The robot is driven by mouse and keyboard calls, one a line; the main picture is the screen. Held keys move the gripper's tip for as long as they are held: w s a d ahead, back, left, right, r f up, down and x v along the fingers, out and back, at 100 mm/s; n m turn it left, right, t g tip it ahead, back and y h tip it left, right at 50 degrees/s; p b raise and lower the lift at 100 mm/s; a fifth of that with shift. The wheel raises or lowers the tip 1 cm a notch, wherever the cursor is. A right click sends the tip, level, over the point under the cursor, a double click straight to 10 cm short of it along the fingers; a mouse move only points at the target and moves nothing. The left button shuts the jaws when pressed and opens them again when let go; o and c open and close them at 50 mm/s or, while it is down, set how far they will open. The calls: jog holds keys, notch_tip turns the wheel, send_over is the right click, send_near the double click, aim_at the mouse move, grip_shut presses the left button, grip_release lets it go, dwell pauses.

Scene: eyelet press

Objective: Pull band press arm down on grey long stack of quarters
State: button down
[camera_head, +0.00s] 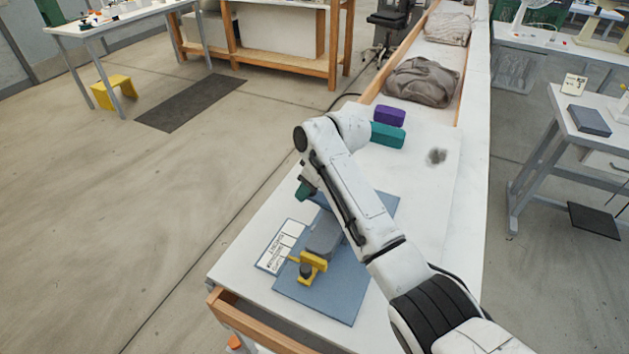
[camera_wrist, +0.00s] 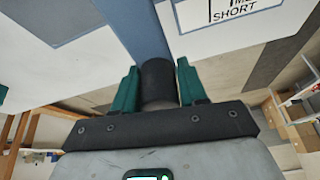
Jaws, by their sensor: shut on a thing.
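The press stands on a blue base plate (camera_head: 342,300) at the near end of the bench, with a yellow part (camera_head: 313,263) at its front. A grey long block (camera_head: 323,236), apparently the grey stack of quarters, lies behind the yellow part, partly hidden by my arm. My gripper (camera_head: 304,189) is above the far left side of the plate; only a green finger shows there. In the wrist view my gripper (camera_wrist: 158,85) has its green fingers on both sides of a dark round handle (camera_wrist: 157,78), shut on it. The rest of the press arm is mostly hidden.
A white printed card (camera_head: 282,247) lies left of the plate. A teal block (camera_head: 387,135) and a purple block (camera_head: 390,116) lie farther back, with a grey bag (camera_head: 422,82) beyond. The bench top right of my arm is mostly clear.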

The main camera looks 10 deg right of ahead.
jog(key=shift+d+b+x, duration=0.15)
jog(key=shift+b+x, duration=0.1)
jog(key=shift+x, duration=0.35)
jog(key=shift+d+b+x, duration=0.15)
jog(key=shift+b+x, duration=0.05)
jog(key=shift+x, duration=0.45)
jog(key=shift+f, duration=0.15)
jog(key=c, duration=0.7)
grip_release()
jog(key=shift+c, duration=0.2)
jog(key=shift+s, duration=0.1)
jog(key=v, duration=1)
jog(key=shift+s+d+r, duration=0.1)
jog(key=shift+s+r, duration=0.05)
jog(key=shift+r, duration=0.1)
